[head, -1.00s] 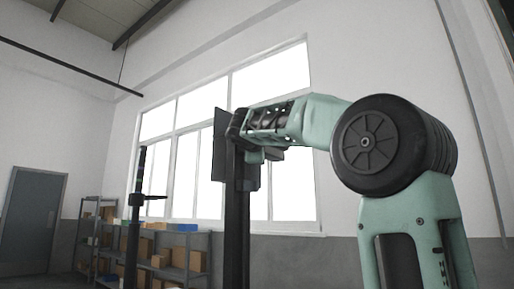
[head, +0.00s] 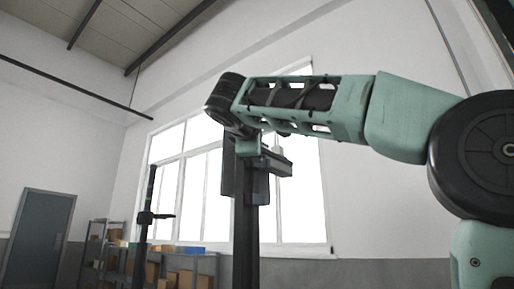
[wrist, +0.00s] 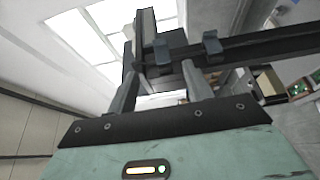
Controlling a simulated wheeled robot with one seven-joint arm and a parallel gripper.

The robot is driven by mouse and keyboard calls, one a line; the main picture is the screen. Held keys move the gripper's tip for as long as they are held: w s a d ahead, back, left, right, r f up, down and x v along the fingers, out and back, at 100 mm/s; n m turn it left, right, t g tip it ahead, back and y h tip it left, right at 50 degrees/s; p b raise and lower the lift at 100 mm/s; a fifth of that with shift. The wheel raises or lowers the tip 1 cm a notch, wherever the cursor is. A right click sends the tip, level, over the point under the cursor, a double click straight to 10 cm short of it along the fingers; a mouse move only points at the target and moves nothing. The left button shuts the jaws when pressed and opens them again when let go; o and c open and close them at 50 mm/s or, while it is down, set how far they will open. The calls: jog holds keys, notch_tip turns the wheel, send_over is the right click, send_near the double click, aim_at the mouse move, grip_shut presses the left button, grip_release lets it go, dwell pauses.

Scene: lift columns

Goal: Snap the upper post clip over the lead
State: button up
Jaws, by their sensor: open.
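My gripper (wrist: 158,72) is open, its two fingers apart and pointing at a dark upright post (head: 245,225). In the wrist view the post (wrist: 270,45) runs across the upper right. Two small blue-grey clips stand on it, one (wrist: 160,49) beyond the space between my fingers and the other (wrist: 212,46) further right. I cannot tell which is the upper post clip. A dark block lies close to the fingertips; contact is unclear. In the head view my arm hides the post's top and the gripper is hard to make out. I cannot make out the lead.
A dark flat panel (head: 229,172) is beside the post top. A second thin dark column (head: 147,215) with a side bracket stands further left. Shelves with boxes (head: 180,265) stand by the windowed wall. A grey door (head: 38,235) is far left.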

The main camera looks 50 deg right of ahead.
dwell(0.3)
jog(key=m+g+h+p, duration=0.2)
jog(key=m+g+p, duration=0.4)
jog(key=p, duration=1.9)
send_near(267, 163)
jog(key=shift+n+g, duration=0.4)
jog(key=shift+n, duration=0.3)
jog(key=d+p, duration=0.2)
jog(key=d, duration=0.1)
jog(key=w+d+p, duration=0.1)
jog(key=d+p, duration=0.4)
jog(key=d, duration=0.1)
jog(key=shift+w+d+r+p, duration=0.1)
jog(key=shift+w+d+p, duration=0.15)
jog(key=shift+w+p, duration=0.1)
jog(key=shift+w+d, duration=0.1)
jog(key=shift+d, duration=0.45)
